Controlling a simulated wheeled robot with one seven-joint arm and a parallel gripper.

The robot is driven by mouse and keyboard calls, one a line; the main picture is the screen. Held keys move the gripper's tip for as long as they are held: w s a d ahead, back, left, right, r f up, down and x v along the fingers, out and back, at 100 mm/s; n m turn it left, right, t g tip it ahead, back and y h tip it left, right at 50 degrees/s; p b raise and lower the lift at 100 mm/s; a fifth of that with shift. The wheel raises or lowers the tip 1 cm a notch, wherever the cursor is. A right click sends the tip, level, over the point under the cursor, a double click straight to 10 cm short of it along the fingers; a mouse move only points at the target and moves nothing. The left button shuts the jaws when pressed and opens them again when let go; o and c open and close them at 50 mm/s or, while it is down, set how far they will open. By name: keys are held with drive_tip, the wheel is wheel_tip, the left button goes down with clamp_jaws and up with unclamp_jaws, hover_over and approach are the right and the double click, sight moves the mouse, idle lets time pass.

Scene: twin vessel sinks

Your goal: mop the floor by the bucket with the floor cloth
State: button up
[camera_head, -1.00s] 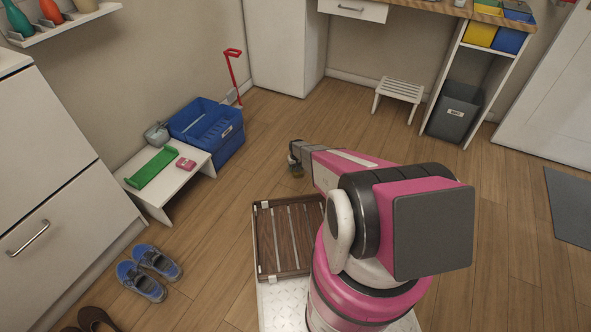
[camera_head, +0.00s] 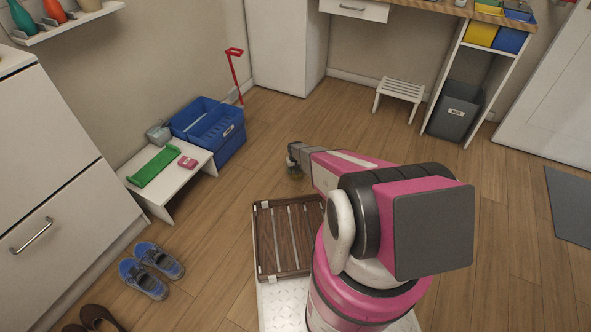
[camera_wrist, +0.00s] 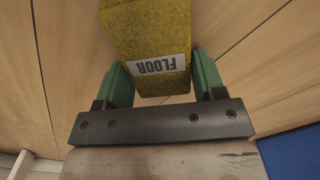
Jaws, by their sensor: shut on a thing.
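The floor cloth (camera_wrist: 148,45) is a thick yellow block with a white label reading FLOOR, seen in the wrist view. My gripper (camera_wrist: 160,82) has its green fingers on either side of the cloth and is shut on it. In the head view my gripper (camera_head: 294,169) is low over the wood floor, right of the blue bucket (camera_head: 231,147); the cloth is mostly hidden there. I cannot tell whether the cloth touches the floor. The bucket stands by the left wall, and a blue surface (camera_wrist: 292,155) shows at the wrist view's lower right.
A low white bench (camera_head: 192,180) with a green tray (camera_head: 155,167) and pink item (camera_head: 187,162) stands before the bucket. A red-handled tool (camera_head: 235,75) leans behind. Shoes (camera_head: 150,270) lie at lower left. A white stool (camera_head: 400,89) stands at the back. Floor between is clear.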

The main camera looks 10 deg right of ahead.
drive_tip(key=shift+s+a, duration=0.6)
drive_tip(key=shift+s, duration=0.25)
drive_tip(key=shift+w+d, duration=0.6)
drive_tip(key=shift+w, duration=0.2)
drive_tip(key=shift+w+d, duration=0.55)
drive_tip(key=shift+w, duration=0.3)
drive_tip(key=shift+w+d, duration=0.6)
drive_tip(key=shift+w, duration=0.2)
drive_tip(key=shift+s, duration=0.1)
drive_tip(key=shift+s+a+r, duration=0.1)
drive_tip(key=shift+s+a, duration=0.8)
drive_tip(key=shift+s, duration=0.3)
drive_tip(key=shift+s+a, duration=0.85)
drive_tip(key=shift+s, duration=0.35)
drive_tip(key=shift+r, duration=3.95)
drive_tip(key=shift+w, duration=0.1)
